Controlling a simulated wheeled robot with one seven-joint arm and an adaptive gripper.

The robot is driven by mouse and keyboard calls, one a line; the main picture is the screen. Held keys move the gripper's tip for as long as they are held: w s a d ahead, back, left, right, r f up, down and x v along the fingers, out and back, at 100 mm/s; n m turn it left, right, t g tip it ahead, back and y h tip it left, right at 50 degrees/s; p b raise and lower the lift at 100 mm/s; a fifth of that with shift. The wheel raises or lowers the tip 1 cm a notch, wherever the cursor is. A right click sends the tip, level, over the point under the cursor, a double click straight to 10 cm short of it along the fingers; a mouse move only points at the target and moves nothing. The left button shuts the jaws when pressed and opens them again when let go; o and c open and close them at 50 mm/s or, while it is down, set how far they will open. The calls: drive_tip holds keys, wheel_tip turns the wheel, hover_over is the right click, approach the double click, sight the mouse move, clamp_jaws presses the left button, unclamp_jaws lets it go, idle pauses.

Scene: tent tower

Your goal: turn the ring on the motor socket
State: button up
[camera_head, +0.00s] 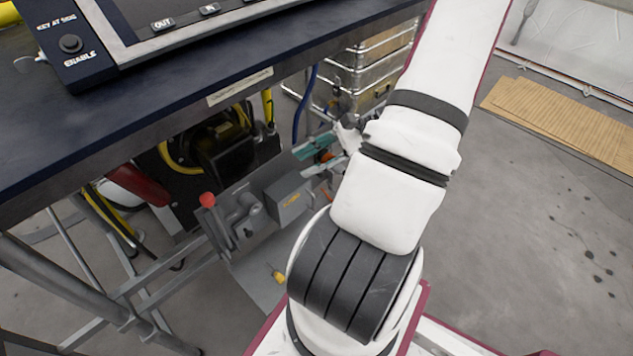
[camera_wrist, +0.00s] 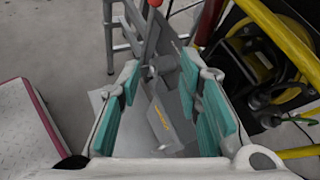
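A grey motor box (camera_head: 290,198) with a small orange label sits on a grey panel under the table. Grey rounded fittings (camera_head: 243,212) stick out on its left side, with a red knob (camera_head: 207,200) beyond them. I cannot make out which part is the ring on the socket. My gripper (camera_head: 316,158) is at the box's upper right in the head view, partly hidden by my arm. In the wrist view my gripper (camera_wrist: 165,100) is open, its teal pads wide apart. The grey box (camera_wrist: 172,125) with its label shows between and beyond them; contact cannot be told.
A dark table (camera_head: 150,110) with a control panel overhangs the area. A black reel with yellow tubing (camera_head: 222,145) stands behind the box. Metal frame legs (camera_head: 70,290) are at lower left, metal cases (camera_head: 365,75) at the back.

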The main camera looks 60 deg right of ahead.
drive_tip(key=s+d+f+m+t+h+b, duration=0.3)
drive_tip(key=f+m+h, duration=0.15)
drive_tip(key=f, duration=0.25)
drive_tip(key=s+d+f+m+t+h+b, duration=0.2)
drive_tip(key=s+d+f+m+h, duration=0.2)
drive_tip(key=f+m, duration=0.25)
drive_tip(key=s+d+f+m+t+h+b, duration=0.3)
drive_tip(key=f+m+h, duration=0.15)
drive_tip(key=f, duration=0.35)
drive_tip(key=w+d+y+b, duration=0.1)
drive_tip(key=w+d+b, duration=0.2)
drive_tip(key=w, duration=1)
drive_tip(key=shift+w+r+b, duration=0.25)
drive_tip(key=shift+w+b, duration=0.05)
drive_tip(key=shift+b, duration=0.05)
clamp_jaws()
